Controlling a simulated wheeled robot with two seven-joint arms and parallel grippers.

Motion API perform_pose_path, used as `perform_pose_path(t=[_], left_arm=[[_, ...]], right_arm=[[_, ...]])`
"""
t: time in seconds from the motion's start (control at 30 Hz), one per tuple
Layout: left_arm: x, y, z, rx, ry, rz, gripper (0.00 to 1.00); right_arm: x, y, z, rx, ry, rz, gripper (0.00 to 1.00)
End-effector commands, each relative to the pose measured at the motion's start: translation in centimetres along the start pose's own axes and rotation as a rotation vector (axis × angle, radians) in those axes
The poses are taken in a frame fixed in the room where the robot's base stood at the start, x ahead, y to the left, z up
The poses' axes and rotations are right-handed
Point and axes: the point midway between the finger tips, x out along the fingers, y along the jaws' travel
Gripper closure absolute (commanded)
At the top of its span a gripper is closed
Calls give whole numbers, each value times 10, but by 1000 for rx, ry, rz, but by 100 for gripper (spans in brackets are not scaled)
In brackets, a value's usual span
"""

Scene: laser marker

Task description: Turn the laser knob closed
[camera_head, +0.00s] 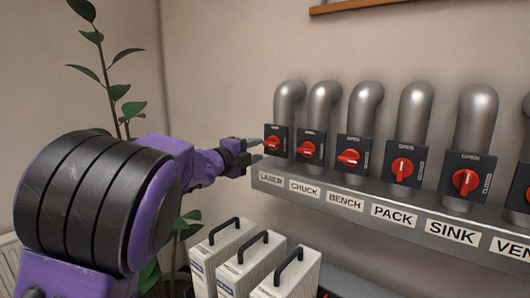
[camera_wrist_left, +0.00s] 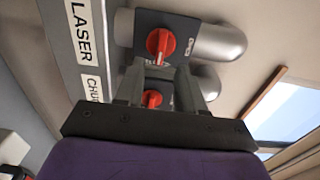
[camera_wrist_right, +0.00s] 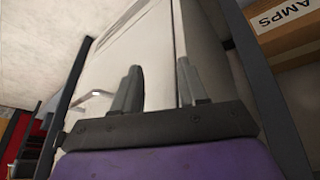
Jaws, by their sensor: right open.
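The laser knob (camera_head: 272,143) is red on a dark square plate, at the left end of a row of valves above the "LASER" label (camera_head: 270,178). Its handle lies roughly level. It also shows in the left wrist view (camera_wrist_left: 160,45), just ahead of the fingertips. My left gripper (camera_head: 256,151) is open, its fingers apart just left of the laser plate in the head view. I cannot tell whether a fingertip touches the plate. In the left wrist view the gripper (camera_wrist_left: 158,65) has nothing between its tips. My right gripper (camera_wrist_right: 158,68) is open and empty.
The chuck knob (camera_head: 307,149) and bench knob (camera_head: 349,157) sit close to the right, handles roughly level. The pack knob (camera_head: 402,169) and sink knob (camera_head: 465,182) stand upright. White handled cases (camera_head: 288,275) stand below the shelf. A pale panel (camera_wrist_right: 155,45) faces my right gripper.

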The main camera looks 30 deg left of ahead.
Motion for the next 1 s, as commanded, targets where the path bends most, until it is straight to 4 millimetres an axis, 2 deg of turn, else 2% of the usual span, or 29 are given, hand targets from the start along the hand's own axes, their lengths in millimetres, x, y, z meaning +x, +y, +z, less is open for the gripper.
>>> perform_pose_path(t=[0.1,0.3,1.0], left_arm=[[-27,2,0,0,-1,-2,62],[-47,0,-1,1,1,0,62],[-50,0,2,0,-3,0,62]], right_arm=[[8,-1,3,0,0,0,57],[10,-1,4,0,0,0,57],[9,-1,4,0,0,0,57]])
